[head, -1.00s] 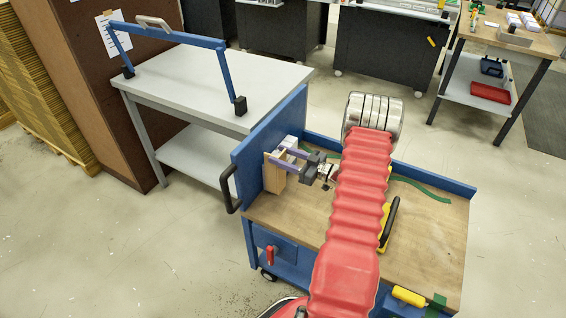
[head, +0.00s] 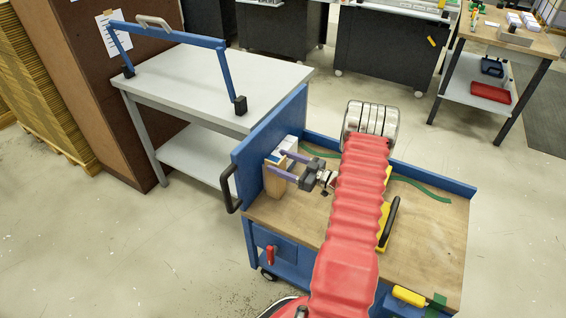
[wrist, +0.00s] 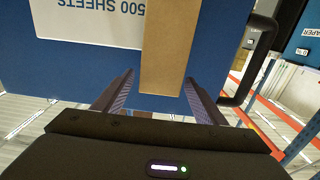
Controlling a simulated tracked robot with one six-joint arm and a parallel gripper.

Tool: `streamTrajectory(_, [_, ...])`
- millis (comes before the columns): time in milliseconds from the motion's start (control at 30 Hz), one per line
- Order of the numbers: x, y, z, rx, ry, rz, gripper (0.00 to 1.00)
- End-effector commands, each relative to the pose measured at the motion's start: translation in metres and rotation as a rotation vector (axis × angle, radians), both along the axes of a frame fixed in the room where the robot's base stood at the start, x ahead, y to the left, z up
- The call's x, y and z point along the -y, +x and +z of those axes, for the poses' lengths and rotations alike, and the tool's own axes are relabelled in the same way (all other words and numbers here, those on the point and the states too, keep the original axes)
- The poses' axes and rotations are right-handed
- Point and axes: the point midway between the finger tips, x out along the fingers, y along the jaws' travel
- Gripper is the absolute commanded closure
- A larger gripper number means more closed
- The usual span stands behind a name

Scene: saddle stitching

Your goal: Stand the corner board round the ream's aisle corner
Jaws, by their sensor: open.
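The tan corner board (head: 273,184) stands upright at the left end of the cart, close to the blue side panel. In the wrist view the board (wrist: 168,50) runs down between my fingers, in front of the ream's white label (wrist: 95,22) reading "500 SHEETS". The ream (head: 289,144) shows white behind the board in the head view. My gripper (head: 276,160) is open, its two purple fingers on either side of the board with a gap to each in the wrist view (wrist: 160,80). I cannot tell how the board's far side meets the ream's corner.
The cart's blue side panel (head: 265,135) with a black handle (head: 230,190) stands just left of the board. The wooden deck (head: 430,235) is mostly bare, with a yellow and black tool (head: 388,228) and a green strap (head: 425,190). A grey table (head: 215,90) stands beyond.

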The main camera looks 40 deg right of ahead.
Motion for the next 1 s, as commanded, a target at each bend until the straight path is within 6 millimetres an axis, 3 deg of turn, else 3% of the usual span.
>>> streamTrajectory(300, [0.0, -0.001, 0.003, 0.0, 0.0, -0.001, 0.35])
streamTrajectory(433, [0.005, -0.012, 0.002, 0.0, 0.001, -0.002, 0.35])
streamTrajectory(1000, [0.037, -0.099, 0.002, 0.0, 0.0, -0.004, 0.35])
